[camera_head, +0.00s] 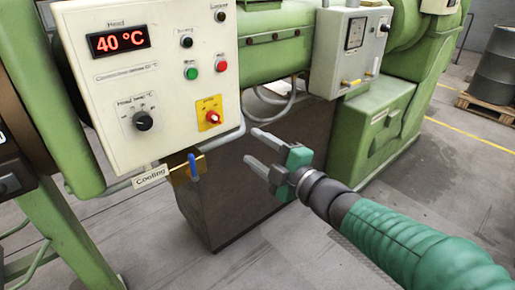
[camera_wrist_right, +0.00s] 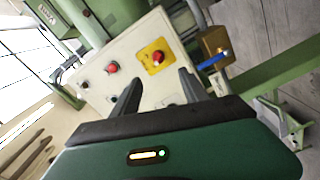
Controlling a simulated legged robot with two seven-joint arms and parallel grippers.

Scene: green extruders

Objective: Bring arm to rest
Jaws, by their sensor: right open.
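My right gripper (camera_head: 262,152) is open and empty. In the head view it hangs in front of the dark cabinet under the green extruder, right of and below the control panel (camera_head: 150,70). My right arm (camera_head: 400,240) comes in from the lower right. In the right wrist view the two fingers (camera_wrist_right: 160,88) point toward the panel, with nothing between them. The gripper is apart from the blue cooling valve handle (camera_head: 192,166), which also shows in the wrist view (camera_wrist_right: 212,62). My left gripper is not in view.
The green extruder (camera_head: 270,60) runs across the back, with a smaller grey box (camera_head: 350,50) on it. The panel carries a red-yellow switch (camera_head: 211,116), a black knob and a 40 °C display (camera_head: 119,40). A grey drum (camera_head: 495,65) stands on a pallet.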

